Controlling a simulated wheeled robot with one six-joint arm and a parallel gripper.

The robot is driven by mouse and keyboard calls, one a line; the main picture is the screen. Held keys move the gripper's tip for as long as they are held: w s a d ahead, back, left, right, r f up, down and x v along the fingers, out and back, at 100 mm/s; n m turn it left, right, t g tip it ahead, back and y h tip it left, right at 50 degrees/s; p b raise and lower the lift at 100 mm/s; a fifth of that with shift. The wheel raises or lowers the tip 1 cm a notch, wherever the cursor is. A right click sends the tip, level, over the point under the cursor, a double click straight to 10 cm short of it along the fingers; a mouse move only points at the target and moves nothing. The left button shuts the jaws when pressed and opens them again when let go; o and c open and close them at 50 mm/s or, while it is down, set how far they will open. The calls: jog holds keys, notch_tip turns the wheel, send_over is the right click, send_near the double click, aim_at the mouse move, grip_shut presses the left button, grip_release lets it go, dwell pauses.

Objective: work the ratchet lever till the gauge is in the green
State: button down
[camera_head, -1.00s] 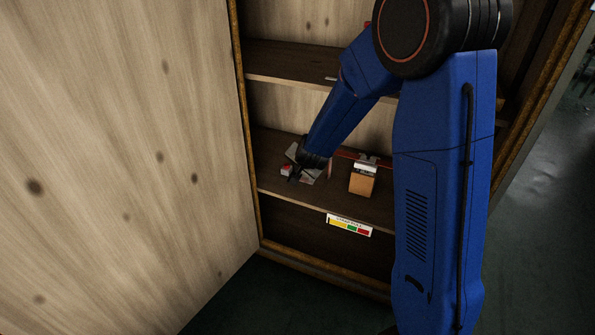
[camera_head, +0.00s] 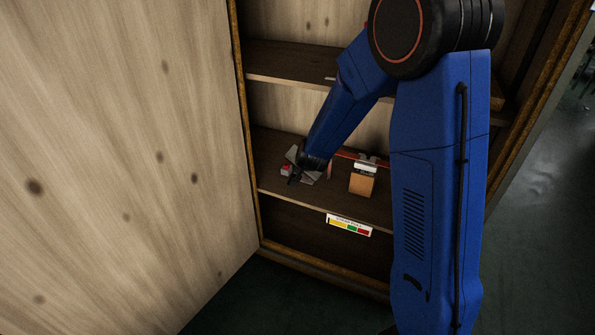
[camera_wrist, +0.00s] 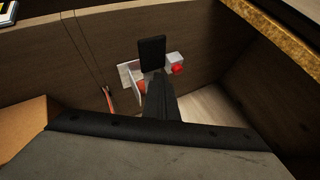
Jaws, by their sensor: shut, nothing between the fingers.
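The ratchet (camera_head: 291,154) is a small grey metal piece on the middle shelf of the cabinet. It also shows in the wrist view as a pale bracket (camera_wrist: 130,76). A red knob (camera_wrist: 177,68) on a pale block sits beside it, likely the lever end; it shows as a red and white spot (camera_head: 286,170) in the head view. My gripper (camera_head: 294,180) is shut and empty, right at the ratchet. In the wrist view my dark gripper (camera_wrist: 157,75) partly hides it; contact cannot be told. The gauge (camera_head: 349,225), with yellow, green and red bands, is on the shelf's front edge; its reading is too small to tell.
An upper shelf (camera_head: 285,64) lies above. A large wooden panel (camera_head: 120,150) stands at left. My arm blocks the cabinet's right part.

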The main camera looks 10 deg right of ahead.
jog(key=shift+s+a+f, duration=0.1)
jog(key=shift+s+f, duration=0.15)
jog(key=shift+f, duration=0.4)
dwell(0.4)
jog(key=shift+r, duration=1)
jog(key=shift+w+r, duration=0.25)
jog(key=shift+r, duration=1)
